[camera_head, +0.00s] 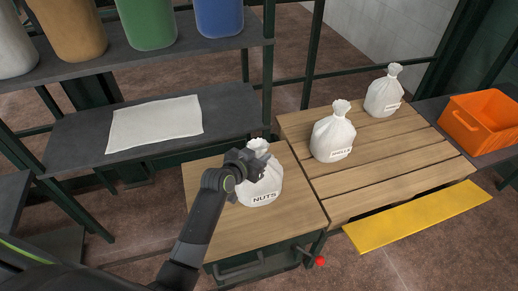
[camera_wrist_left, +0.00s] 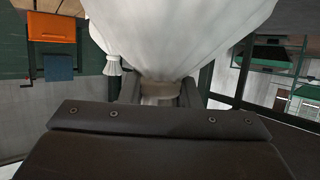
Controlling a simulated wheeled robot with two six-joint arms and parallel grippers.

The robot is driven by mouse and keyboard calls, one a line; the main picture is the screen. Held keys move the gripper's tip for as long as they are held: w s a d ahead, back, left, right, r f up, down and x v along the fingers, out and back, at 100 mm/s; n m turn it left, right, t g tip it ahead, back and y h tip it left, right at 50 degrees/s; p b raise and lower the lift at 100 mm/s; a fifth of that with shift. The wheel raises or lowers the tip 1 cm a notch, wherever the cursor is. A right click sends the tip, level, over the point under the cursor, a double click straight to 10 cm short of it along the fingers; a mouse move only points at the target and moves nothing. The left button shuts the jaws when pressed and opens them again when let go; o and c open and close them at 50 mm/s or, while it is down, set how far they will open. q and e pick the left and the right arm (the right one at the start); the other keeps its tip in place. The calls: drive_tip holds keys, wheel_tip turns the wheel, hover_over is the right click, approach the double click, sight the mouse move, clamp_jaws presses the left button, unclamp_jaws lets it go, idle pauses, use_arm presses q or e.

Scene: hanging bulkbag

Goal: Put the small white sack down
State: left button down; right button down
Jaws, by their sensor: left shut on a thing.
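A small white sack labelled NUTS (camera_head: 264,190) is upright at the wooden-topped bench (camera_head: 226,230). I cannot tell if its base touches the bench top or is just above it. My left gripper (camera_head: 257,163) is shut on its tied neck. In the left wrist view the sack's white body (camera_wrist_left: 180,35) fills the upper middle, with the neck (camera_wrist_left: 160,92) between the fingers. My right gripper is not in view.
Two more white sacks, one nearer (camera_head: 333,138) and one farther (camera_head: 383,97), stand on a slatted wooden platform to the right. An orange crate (camera_head: 480,125) sits far right. A white cloth (camera_head: 155,122) lies on a dark shelf. A yellow board (camera_head: 415,217) lies at the platform's front.

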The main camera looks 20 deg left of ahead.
use_arm(q)
drive_tip(key=shift+r, duration=0.1)
drive_tip(key=c, duration=1.5)
unclamp_jaws()
drive_tip(key=shift+f, duration=0.3)
drive_tip(key=o, duration=0.4)
drive_tip(key=shift+s, duration=0.1)
drive_tip(key=shift+r, duration=0.1)
drive_tip(key=shift+r, duration=0.15)
drive_tip(key=v, duration=1.2)
